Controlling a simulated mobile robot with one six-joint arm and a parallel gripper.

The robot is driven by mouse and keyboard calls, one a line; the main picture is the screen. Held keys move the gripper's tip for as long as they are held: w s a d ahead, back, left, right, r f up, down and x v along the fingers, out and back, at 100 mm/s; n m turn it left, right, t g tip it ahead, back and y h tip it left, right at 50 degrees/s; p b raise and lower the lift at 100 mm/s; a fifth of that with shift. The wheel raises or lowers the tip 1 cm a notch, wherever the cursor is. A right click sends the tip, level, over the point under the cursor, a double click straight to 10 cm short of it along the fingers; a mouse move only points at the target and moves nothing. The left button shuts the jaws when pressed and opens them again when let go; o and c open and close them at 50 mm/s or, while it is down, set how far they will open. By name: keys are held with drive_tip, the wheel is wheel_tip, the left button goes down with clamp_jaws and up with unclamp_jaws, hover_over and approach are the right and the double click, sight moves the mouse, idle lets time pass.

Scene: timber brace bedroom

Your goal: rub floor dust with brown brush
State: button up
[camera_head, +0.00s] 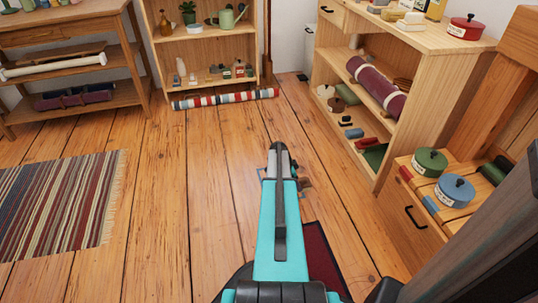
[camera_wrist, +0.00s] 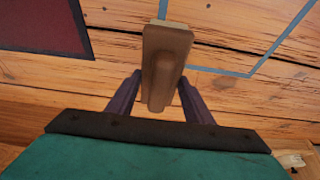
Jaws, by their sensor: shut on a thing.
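My gripper (camera_wrist: 160,85) is shut on the handle of a brown brush (camera_wrist: 167,45) in the wrist view. The flat brown block of the brush points away from the gripper, over the floorboards. In the head view my gripper (camera_head: 279,150) reaches down over the middle of the wooden floor (camera_head: 215,190), and the arm hides most of the brush. A blue-grey outline (camera_wrist: 247,74) marks the floor to the right of the brush; part of it shows beside the gripper in the head view (camera_head: 305,184). I cannot make out distinct dust, or whether the brush touches the floor.
A dark red mat (camera_head: 322,262) lies right of my arm; it also shows in the wrist view (camera_wrist: 45,25). A striped rug (camera_head: 60,205) lies at left. A striped roll (camera_head: 225,98) lies before the back shelf. A wooden shelf unit (camera_head: 420,85) and drawer unit (camera_head: 425,232) stand at right.

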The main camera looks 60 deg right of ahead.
drive_tip(key=shift+r, duration=0.9)
drive_tip(key=shift+w, duration=0.1)
drive_tip(key=w+a+r+n+t+h, duration=0.1)
drive_tip(key=w+a+r+n, duration=0.3)
drive_tip(key=w, duration=0.4)
drive_tip(key=w+a+r+n+t, duration=0.1)
drive_tip(key=w+a+r+n, duration=0.1)
drive_tip(key=w+a+r, duration=0.45)
drive_tip(key=w+a+r+n+t, duration=0.2)
drive_tip(key=w+a+r+n, duration=0.3)
drive_tip(key=w+a+r, duration=0.5)
drive_tip(key=w+a+r+n+t, duration=0.2)
drive_tip(key=w+a+r+n, duration=0.2)
drive_tip(key=w+a+r, duration=0.55)
drive_tip(key=w+a+r+n+y, duration=0.1)
drive_tip(key=a+r+n, duration=0.2)
drive_tip(key=a, duration=0.8)
drive_tip(key=w+a+r+n+t+y, duration=0.1)
drive_tip(key=a+r+n, duration=0.3)
drive_tip(key=a, duration=0.8)
drive_tip(key=w+a+r+n+y, duration=0.2)
drive_tip(key=a+r, duration=0.5)
drive_tip(key=a, duration=0.5)
drive_tip(key=shift+w+n, duration=0.6)
drive_tip(key=shift+n, duration=0.6)
